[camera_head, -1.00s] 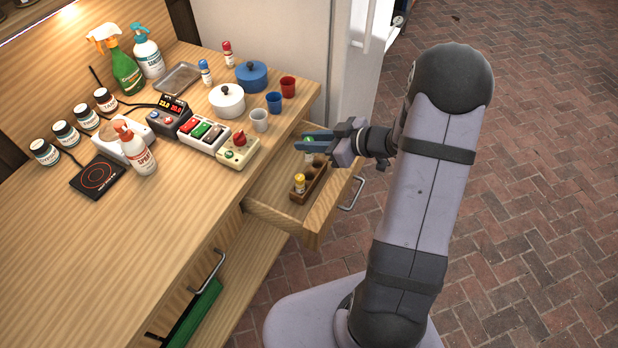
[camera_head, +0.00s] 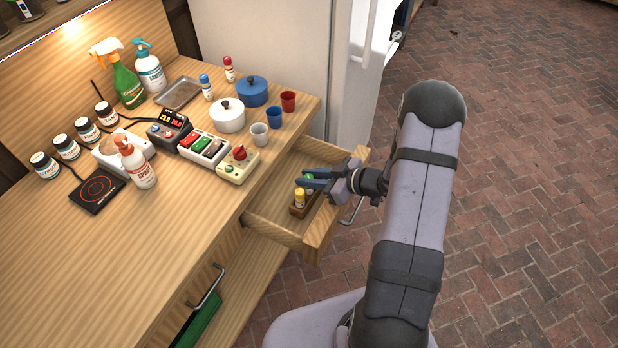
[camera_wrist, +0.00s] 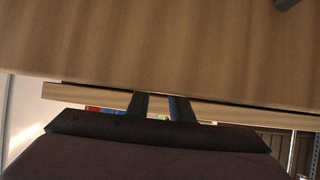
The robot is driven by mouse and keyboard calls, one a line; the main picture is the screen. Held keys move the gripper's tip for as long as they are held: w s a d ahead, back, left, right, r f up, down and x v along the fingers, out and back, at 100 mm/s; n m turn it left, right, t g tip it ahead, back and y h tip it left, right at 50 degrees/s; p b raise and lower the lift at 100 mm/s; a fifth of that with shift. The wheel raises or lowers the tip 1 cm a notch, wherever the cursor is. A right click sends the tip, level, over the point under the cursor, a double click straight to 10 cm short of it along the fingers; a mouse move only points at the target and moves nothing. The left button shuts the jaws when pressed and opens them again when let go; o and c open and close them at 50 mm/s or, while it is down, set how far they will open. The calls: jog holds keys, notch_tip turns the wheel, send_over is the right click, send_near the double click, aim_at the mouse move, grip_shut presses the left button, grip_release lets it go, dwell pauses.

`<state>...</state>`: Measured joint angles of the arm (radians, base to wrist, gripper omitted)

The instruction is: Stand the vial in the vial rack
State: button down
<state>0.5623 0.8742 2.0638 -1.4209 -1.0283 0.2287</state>
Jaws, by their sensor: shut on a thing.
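The vial rack (camera_head: 295,211) is a small brown block inside the open drawer. A yellow-capped vial (camera_head: 299,198) stands in its near end. My gripper (camera_head: 306,178) is low over the far part of the rack, its dark blue fingers closed on a vial with a green top (camera_head: 309,176). The fingers hide most of that vial, and I cannot tell whether its lower end is in a hole. In the wrist view my gripper's two fingers (camera_wrist: 160,107) point away, and the vial between them cannot be made out.
The wooden drawer (camera_head: 318,236) is pulled out, its walls close around my gripper. The counter above holds a beige box with a red knob (camera_head: 238,166), cups (camera_head: 274,116), pots (camera_head: 228,116) and several bottles. Bare drawer floor lies left of the rack.

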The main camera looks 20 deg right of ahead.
jog(key=shift+f, duration=0.3)
jog(key=shift+f, duration=0.1)
jog(key=c, duration=1.8)
grip_release()
jog(key=shift+c, duration=0.2)
jog(key=shift+r, duration=0.2)
jog(key=shift+s+d+r, duration=0.3)
jog(key=shift+s+d, duration=0.05)
jog(key=shift+d, duration=0.05)
jog(key=v, duration=1.1)
jog(key=shift+a, duration=0.1)
